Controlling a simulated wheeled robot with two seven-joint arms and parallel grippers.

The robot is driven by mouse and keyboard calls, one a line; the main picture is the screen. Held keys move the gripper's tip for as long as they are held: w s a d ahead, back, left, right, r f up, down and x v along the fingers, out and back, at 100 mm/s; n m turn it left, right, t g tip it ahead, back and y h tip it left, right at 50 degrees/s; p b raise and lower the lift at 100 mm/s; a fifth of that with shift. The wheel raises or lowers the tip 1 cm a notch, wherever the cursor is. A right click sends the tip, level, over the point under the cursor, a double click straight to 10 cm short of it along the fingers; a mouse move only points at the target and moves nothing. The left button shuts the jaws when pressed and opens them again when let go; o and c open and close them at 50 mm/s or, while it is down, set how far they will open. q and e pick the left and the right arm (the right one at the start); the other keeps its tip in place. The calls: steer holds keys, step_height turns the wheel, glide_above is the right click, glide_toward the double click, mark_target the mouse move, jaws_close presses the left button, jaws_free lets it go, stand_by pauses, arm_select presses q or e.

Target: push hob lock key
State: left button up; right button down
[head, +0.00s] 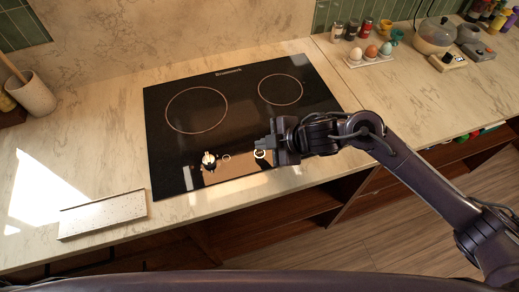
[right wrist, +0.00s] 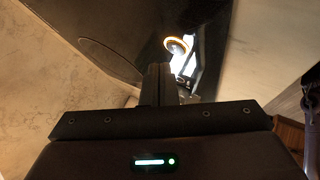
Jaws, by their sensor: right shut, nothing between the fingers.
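The black glass hob (head: 235,121) is set in the marble counter, with two ring zones. Along its front edge is a control area with a lit, ringed key (head: 260,154), a small ring mark (head: 226,157) and bright glare. My right gripper (head: 259,145) is shut and empty, over the front right of the hob beside the ringed key. In the right wrist view its closed fingers (right wrist: 160,82) point at the hob, just below a glowing orange-ringed key (right wrist: 176,47). I cannot tell whether the fingertips touch the glass. My left gripper is not in view.
A white perforated tray (head: 103,213) lies on the counter at the front left. A utensil crock (head: 33,93) stands at the far left. An egg holder (head: 369,59), spice jars and a small cooker (head: 434,36) stand at the back right.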

step_height(320, 180, up, 6)
steer(key=p, duration=0.4)
steer(key=shift+f+p, duration=0.25)
steer(key=shift+p, duration=0.1)
